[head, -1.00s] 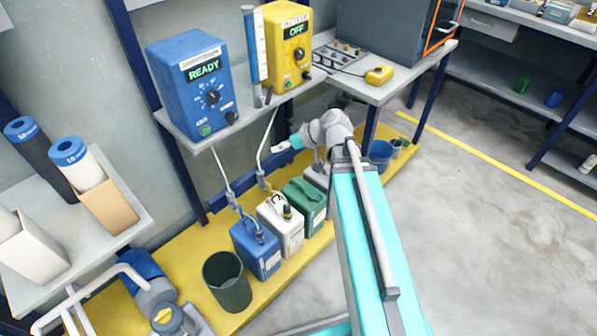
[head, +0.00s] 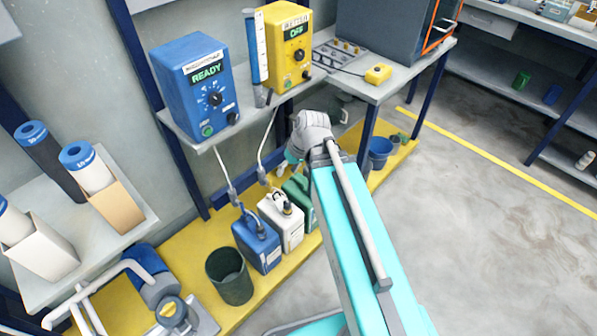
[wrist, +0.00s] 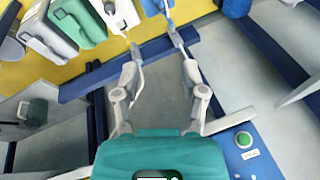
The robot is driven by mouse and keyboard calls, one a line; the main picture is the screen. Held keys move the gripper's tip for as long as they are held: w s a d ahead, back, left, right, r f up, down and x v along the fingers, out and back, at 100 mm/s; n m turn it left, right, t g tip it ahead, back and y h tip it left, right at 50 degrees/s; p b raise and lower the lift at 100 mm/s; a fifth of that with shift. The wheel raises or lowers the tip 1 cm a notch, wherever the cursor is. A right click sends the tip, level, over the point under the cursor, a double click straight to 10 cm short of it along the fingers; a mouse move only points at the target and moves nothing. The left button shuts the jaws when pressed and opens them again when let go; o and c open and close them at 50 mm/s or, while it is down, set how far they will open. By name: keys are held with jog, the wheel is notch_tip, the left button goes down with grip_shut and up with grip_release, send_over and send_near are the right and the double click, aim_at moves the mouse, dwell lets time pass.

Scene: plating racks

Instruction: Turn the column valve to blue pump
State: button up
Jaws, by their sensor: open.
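The blue pump box (head: 195,85) stands on the shelf with a lit READY display, a dial and a green button. In the head view my wrist hides the gripper, below the shelf.
Blue (head: 257,242), white (head: 282,222) and green jugs stand with hoses on the yellow platform (head: 200,255), beside a dark green bin (head: 230,276). The shelf edge and blue posts are close to my arm. Open floor (head: 480,230) lies at right.

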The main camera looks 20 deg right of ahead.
jog(key=shift+s+d+r+m+g+h+p, duration=0.15)
jog(key=shift+s+d+m+g+h+p, duration=0.2)
jog(key=shift+s+h, duration=0.3)
jog(key=shift+s+d+r+m+g+h+p, duration=0.1)
jog(key=shift+s+d+r+m+h+p, duration=0.1)
jog(key=shift+s+d+m+h+p, duration=0.25)
jog(key=shift+s+d+r+m+g+h+p, duration=0.15)
jog(key=shift+s+d+m+g+h, duration=0.1)
jog(key=shift+s+m+h, duration=0.5)
jog(key=shift+w, duration=0.1)
